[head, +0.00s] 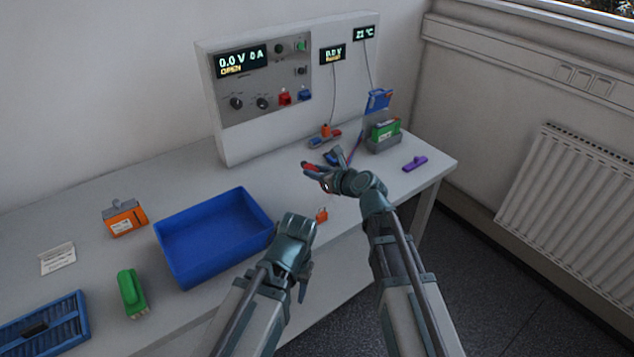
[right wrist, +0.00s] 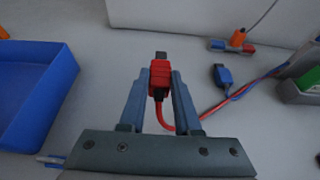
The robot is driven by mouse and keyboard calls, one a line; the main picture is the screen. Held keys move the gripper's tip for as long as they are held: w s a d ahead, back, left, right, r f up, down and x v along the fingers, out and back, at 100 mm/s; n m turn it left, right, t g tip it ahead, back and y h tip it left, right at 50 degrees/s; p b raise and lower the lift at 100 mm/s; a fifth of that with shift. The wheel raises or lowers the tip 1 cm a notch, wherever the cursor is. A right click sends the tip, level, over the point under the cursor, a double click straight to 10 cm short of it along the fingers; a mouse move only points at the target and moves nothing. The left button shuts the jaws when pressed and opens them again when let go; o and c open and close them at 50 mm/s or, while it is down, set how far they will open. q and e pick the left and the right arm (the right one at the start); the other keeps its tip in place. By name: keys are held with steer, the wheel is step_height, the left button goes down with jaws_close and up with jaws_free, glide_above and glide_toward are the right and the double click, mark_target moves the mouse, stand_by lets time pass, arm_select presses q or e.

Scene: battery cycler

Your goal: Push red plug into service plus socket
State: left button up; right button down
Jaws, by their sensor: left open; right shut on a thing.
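My right gripper (head: 313,173) is shut on the red plug (right wrist: 159,78), which also shows in the head view (head: 309,168). The plug sits between both fingers in the right wrist view (right wrist: 160,85), its dark tip pointing away from me and its red cable trailing back to the right. It is held above the table, apart from any socket. A small block (head: 325,141) with a blue end, a red end and an orange piece on top lies ahead; it also shows in the right wrist view (right wrist: 217,45). I cannot tell which socket is service plus. My left gripper (head: 302,288) is open near the table's front edge.
The cycler panel (head: 262,115) stands at the back with red and blue terminals. A blue plug (right wrist: 222,76) lies right of the red one. A blue bin (head: 180,279), a grey holder with a green battery (head: 385,131) and a purple piece (head: 415,163) stand around.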

steer(key=w+a+r+p, duration=0.1)
steer(key=w+r+p, duration=0.6)
steer(key=w, duration=0.7)
step_height(320, 180, up, 3)
steer(key=shift+w+f+p, duration=0.15)
steer(key=shift+w+p, duration=0.2)
steer(key=shift+p, duration=0.05)
steer(key=shift+w, duration=0.1)
steer(key=shift+w+a, duration=0.9)
steer(key=shift+w, duration=0.25)
steer(key=shift+w+a, duration=0.9)
steer(key=shift+w, duration=0.25)
steer(key=shift+w+a, duration=0.45)
steer(key=shift+w, duration=0.2)
steer(key=shift+w+a, duration=0.45)
steer(key=shift+w, duration=0.15)
stand_by(0.8)
steer(key=c, duration=0.5)
jaws_free()
steer(key=shift+s+d, duration=0.1)
